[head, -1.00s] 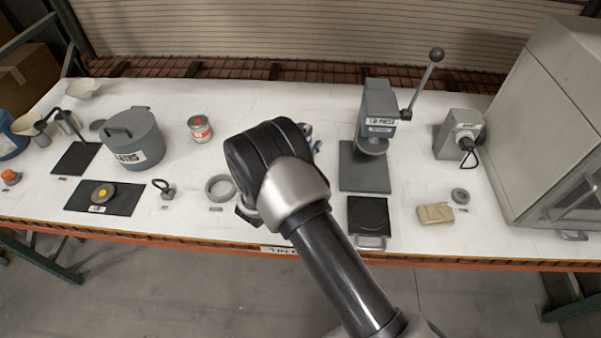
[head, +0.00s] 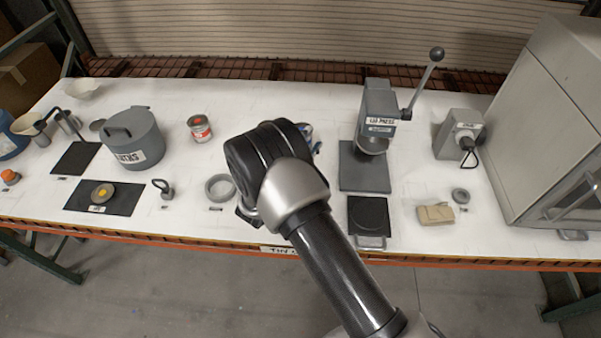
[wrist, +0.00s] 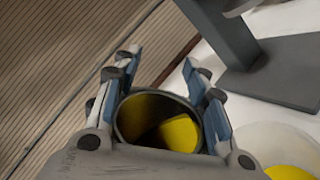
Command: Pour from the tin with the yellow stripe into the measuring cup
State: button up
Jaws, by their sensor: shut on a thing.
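My gripper (wrist: 160,78) is shut on a round dark tin (wrist: 127,118) in the wrist view, one finger on each side. The tin's open mouth faces the camera, and yellow liquid shows inside, lying to one side. The tin's outer stripe is hidden. A pale, see-through round vessel (wrist: 258,137), likely the measuring cup, is at the lower right, partly cut off, with yellow in it. It is beside the right finger; I see no stream between tin and vessel. In the head view my arm hides most of the gripper and the vessel.
A press (head: 378,115) with a raised lever stands right of my arm; its base is also close in the wrist view (wrist: 275,70). A red-labelled tin (head: 199,128), a grey lidded pot (head: 135,138) and a grey ring (head: 219,188) are to the left. A cabinet (head: 550,110) bounds the right.

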jog(key=shift+f+m, duration=0.15)
jog(key=shift+m, duration=0.15)
dwell(0.7)
jog(key=w+a+f+n+y+b, duration=0.1)
jog(key=w+a+f+n+b, duration=0.4)
jog(key=n, duration=0.6)
notch_tip(320, 180, up, 9)
jog(key=a+n+p, duration=0.1)
jog(key=a+p, duration=0.1)
jog(key=p, duration=0.1)
jog(key=shift+s+r+n, duration=0.15)
jog(key=shift+s+n, duration=0.1)
jog(key=shift+n, duration=0.05)
jog(key=shift+a, duration=0.1)
dwell(0.8)
jog(key=shift+s+a, duration=0.1)
